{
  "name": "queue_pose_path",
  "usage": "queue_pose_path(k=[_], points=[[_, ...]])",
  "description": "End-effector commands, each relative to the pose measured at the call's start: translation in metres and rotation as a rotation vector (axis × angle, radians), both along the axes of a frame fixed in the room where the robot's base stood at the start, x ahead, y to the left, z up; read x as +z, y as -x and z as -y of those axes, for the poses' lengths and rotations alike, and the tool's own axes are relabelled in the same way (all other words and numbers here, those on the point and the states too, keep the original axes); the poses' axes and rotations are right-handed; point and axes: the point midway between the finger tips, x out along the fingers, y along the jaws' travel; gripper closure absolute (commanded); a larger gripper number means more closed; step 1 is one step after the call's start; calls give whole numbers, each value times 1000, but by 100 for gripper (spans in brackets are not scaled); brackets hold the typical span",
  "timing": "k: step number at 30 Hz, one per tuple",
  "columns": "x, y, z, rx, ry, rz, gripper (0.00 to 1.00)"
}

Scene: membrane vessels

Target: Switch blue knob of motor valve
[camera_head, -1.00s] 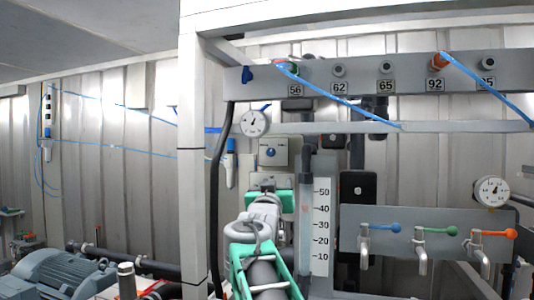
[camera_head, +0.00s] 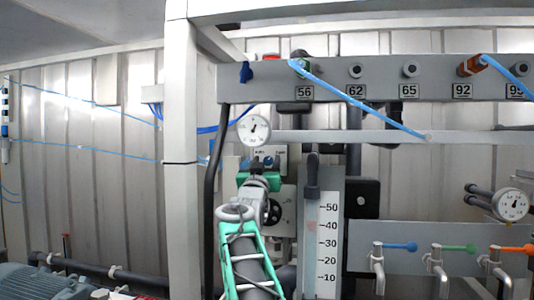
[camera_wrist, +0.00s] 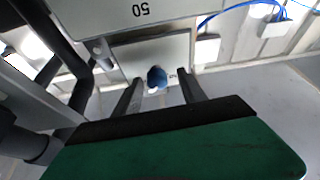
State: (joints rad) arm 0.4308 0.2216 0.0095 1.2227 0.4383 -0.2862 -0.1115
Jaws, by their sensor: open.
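The blue knob (camera_wrist: 157,77) sits on the pale front face of the motor valve box (camera_wrist: 130,56) in the wrist view. In the head view the knob (camera_head: 268,161) shows small on the box, just above my gripper. My gripper (camera_wrist: 160,92) is open, with one dark finger on each side of the knob in the wrist picture. I cannot tell how far the fingertips are from the knob. In the head view my green and grey arm partly hides the box, and my fingers are hard to make out.
A round gauge (camera_head: 254,131) stands just above and left of the box. A clear level tube with a numbered scale (camera_head: 326,240) is close on the right. A white frame post (camera_head: 181,150) stands to the left. Small taps with coloured handles (camera_head: 400,247) are at the lower right.

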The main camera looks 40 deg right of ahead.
Motion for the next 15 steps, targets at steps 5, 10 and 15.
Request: queue_pose_path(k=[5, 10, 15], points=[[5, -5, 10, -4, 0, 1, 51], [4, -4, 11, -5, 0, 1, 51], [4, -4, 11, -5, 0, 1, 65]])
